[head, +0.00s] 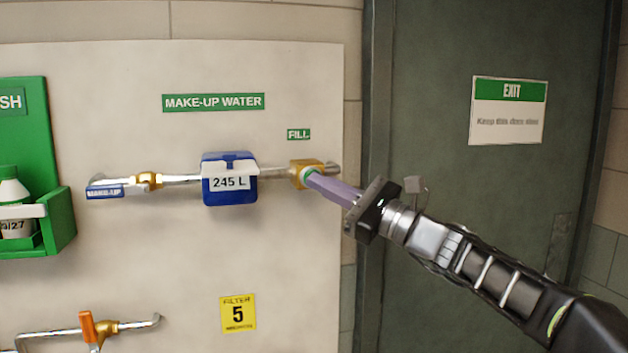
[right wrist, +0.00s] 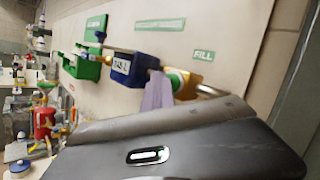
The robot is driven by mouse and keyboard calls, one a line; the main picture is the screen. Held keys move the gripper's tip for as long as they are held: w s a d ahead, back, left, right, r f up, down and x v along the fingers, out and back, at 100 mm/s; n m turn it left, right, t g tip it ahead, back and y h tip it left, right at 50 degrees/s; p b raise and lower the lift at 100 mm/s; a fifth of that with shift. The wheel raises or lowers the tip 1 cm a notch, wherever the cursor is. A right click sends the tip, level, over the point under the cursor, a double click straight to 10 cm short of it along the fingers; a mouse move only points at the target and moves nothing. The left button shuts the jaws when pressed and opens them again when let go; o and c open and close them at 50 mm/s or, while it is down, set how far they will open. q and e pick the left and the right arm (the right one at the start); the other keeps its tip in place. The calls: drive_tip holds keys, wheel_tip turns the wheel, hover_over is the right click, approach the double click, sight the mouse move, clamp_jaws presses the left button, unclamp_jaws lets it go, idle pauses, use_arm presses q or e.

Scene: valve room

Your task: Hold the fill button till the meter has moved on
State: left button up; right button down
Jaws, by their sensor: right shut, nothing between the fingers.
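The blue meter (head: 230,192) sits on the make-up water pipe and reads 245 L in the head view; it also shows in the right wrist view (right wrist: 128,68). Right of it is the brass fill valve body (head: 301,170) with a green ring around its button, under the FILL label (head: 298,134). My right gripper (head: 312,178) is shut and empty, its purple fingertips at the green ring. The fingers cover the button face, so I cannot tell whether it is pressed in. The brass body also shows beside the fingers in the right wrist view (right wrist: 187,82). My left gripper is not in view.
A green holder (head: 60,222) with a white bottle (head: 13,205) is mounted at the left. A pipe with an orange-handled valve (head: 88,326) runs below. A yellow filter sign (head: 238,313) is on the panel. A dark door (head: 430,90) with an exit sign stands right.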

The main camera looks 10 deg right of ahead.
drive_tip(key=shift+f, duration=0.1)
idle(0.5)
drive_tip(key=shift+s+b, duration=0.7)
drive_tip(key=shift+s, duration=0.25)
drive_tip(key=s+b, duration=0.2)
drive_tip(key=s, duration=0.3)
drive_tip(key=shift+d+b, duration=0.2)
drive_tip(key=shift+b, duration=0.15)
